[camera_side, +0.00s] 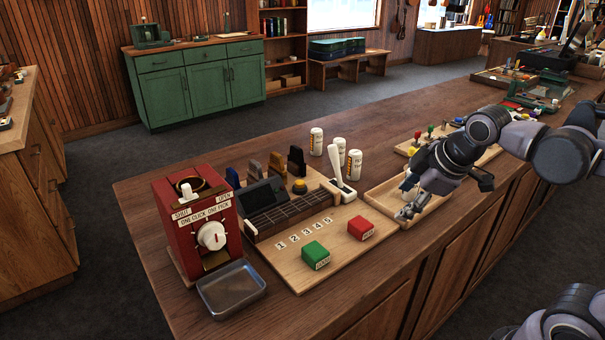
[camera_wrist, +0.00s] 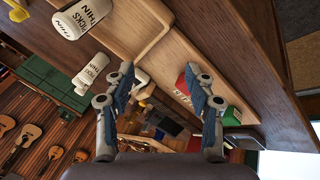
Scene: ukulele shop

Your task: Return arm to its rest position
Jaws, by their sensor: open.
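My gripper (camera_side: 408,212) hangs at the right of the work board, over a shallow wooden tray (camera_side: 383,196). In the wrist view its two fingers (camera_wrist: 163,98) are spread apart with nothing between them. A small pale thing shows beside the gripper at the tray; the arm partly hides it and I cannot tell what it is. The arm reaches in from the right edge of the side view.
A red dispenser box (camera_side: 197,222) and a metal tray (camera_side: 231,289) stand at the left. The work board (camera_side: 290,262) carries a green block (camera_side: 316,255), a red block (camera_side: 361,228) and a fretboard piece (camera_side: 290,214). White cans (camera_side: 354,165) stand behind. The front right counter is clear.

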